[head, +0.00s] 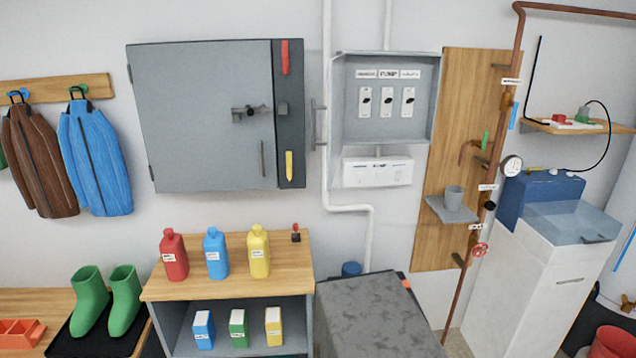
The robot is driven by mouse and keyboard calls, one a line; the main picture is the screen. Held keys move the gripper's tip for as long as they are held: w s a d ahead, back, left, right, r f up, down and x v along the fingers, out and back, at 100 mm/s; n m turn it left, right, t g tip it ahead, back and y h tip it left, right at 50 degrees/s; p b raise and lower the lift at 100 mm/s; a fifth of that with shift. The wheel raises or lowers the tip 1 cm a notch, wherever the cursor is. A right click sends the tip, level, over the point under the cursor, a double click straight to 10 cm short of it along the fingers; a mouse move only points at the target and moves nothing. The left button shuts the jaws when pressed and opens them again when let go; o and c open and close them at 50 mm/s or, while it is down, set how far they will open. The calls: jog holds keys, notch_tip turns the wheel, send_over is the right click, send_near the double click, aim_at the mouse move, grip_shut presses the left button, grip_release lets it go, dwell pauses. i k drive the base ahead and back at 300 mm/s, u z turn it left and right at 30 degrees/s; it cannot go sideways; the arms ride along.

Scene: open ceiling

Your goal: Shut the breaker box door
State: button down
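The breaker box (432,105) is a grey box on the wall, right of the middle of the head view. Its front is open, and three white switches show inside under a row of labels. A thin grey panel, which looks like its door (335,150), stands out from the box's left side and is seen almost edge-on. A handle-like grey piece (317,125) sticks out to the left of that panel. The door stands open, apart from the box's right edge. My gripper is not in view.
A large closed grey cabinet (195,120) hangs left of the box. A white pipe (327,30) runs between them. Below stand a wooden-topped shelf (200,287) with bottles and a grey speckled block (370,315). A wooden board (425,235) with copper piping is on the right.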

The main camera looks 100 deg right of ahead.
aim_at(337, 66)
jog(key=u, duration=0.25)
jog(key=k, duration=0.55)
jog(key=z, duration=0.75)
jog(key=i, duration=0.9)
jog(key=z, duration=1)
